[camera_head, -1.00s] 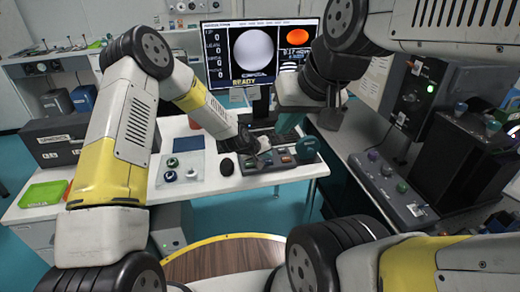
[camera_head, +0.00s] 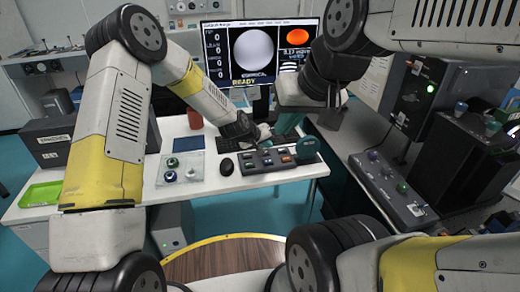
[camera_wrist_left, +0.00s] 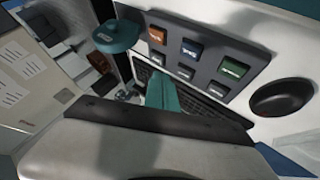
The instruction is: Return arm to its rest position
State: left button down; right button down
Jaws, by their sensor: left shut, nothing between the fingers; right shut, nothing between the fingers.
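My left arm comes in from the left and reaches over the white desk. Its gripper (camera_head: 264,134) is shut and empty, just behind the grey button box (camera_head: 243,165) and above it in the picture. In the left wrist view the teal fingers (camera_wrist_left: 163,93) are together, with the button box (camera_wrist_left: 212,58) and its orange, blue and green buttons beyond them. A gap to the box seems to show, but its size is hard to tell.
A teal round piece (camera_head: 307,149) stands right of the box. A black mouse (camera_head: 226,167), a clear tray (camera_head: 180,180) with small knobs and a red cylinder (camera_head: 195,119) are on the desk. The monitor (camera_head: 245,53) reads READY. A grey knob panel (camera_head: 393,190) is on the right.

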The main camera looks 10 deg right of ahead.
dwell(0.4)
pick_arm(q)
jog(key=s+a+r+y, duration=0.1)
jog(key=s+a+r, duration=0.2)
jog(key=a+r, duration=0.35)
jog(key=s+a+r+m+y, duration=0.1)
jog(key=s+a+r, duration=0.2)
jog(key=a+r, duration=0.35)
jog(key=s+a+r+y, duration=0.1)
jog(key=s+a+r, duration=0.2)
jog(key=a+r, duration=0.35)
jog(key=s+a+r, duration=0.3)
jog(key=s+a, duration=0.1)
jog(key=s, duration=0.3)
jog(key=s+a+r+y, duration=0.1)
jog(key=s+a+r, duration=0.2)
jog(key=s, duration=0.5)
jog(key=s+a+r, duration=0.3)
jog(key=s+a, duration=0.3)
jog(key=s, duration=0.2)
jog(key=shift+s+n+y, duration=0.2)
jog(key=shift+n+y, duration=0.1)
